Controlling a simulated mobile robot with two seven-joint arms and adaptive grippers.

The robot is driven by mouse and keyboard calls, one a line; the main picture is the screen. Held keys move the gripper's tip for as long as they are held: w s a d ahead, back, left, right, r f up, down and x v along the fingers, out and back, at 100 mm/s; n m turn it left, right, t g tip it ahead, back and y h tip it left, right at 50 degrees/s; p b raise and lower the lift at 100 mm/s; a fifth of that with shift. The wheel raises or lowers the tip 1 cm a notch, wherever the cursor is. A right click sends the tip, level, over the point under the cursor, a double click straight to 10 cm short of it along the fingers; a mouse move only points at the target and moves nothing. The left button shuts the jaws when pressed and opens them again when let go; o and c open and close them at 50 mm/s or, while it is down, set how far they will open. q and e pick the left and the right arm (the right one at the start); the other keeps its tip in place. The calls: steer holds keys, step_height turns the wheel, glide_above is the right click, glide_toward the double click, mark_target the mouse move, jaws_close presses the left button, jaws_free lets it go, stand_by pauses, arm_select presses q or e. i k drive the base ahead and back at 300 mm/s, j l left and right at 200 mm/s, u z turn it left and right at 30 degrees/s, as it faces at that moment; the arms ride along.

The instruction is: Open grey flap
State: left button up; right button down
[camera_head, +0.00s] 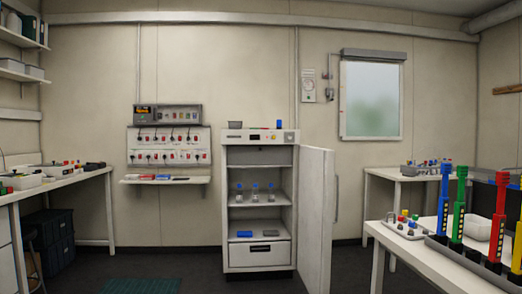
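A light grey-white cabinet (226,200) stands against the back wall in the middle of the view. Its pale grey door (314,215) stands swung open to the right, with a vertical handle (336,200) on its right edge. I cannot tell whether this door is the grey flap; no other clear flap shows. Inside, small blue-capped bottles (255,192) stand on the middle shelf. A low grey-blue item (244,234) lies on the lower shelf, above a white drawer front (260,253) with a dark slot. Neither of my grippers is in view.
A white table (400,254) at the right front carries several colored upright tools (458,208) and overlaps the door's side of the room. A bench (60,182) stands at left. A wall panel (168,146) hangs left of the cabinet. The floor before the cabinet looks clear.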

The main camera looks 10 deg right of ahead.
mark_target(237, 154)
steer(key=i, duration=1.75)
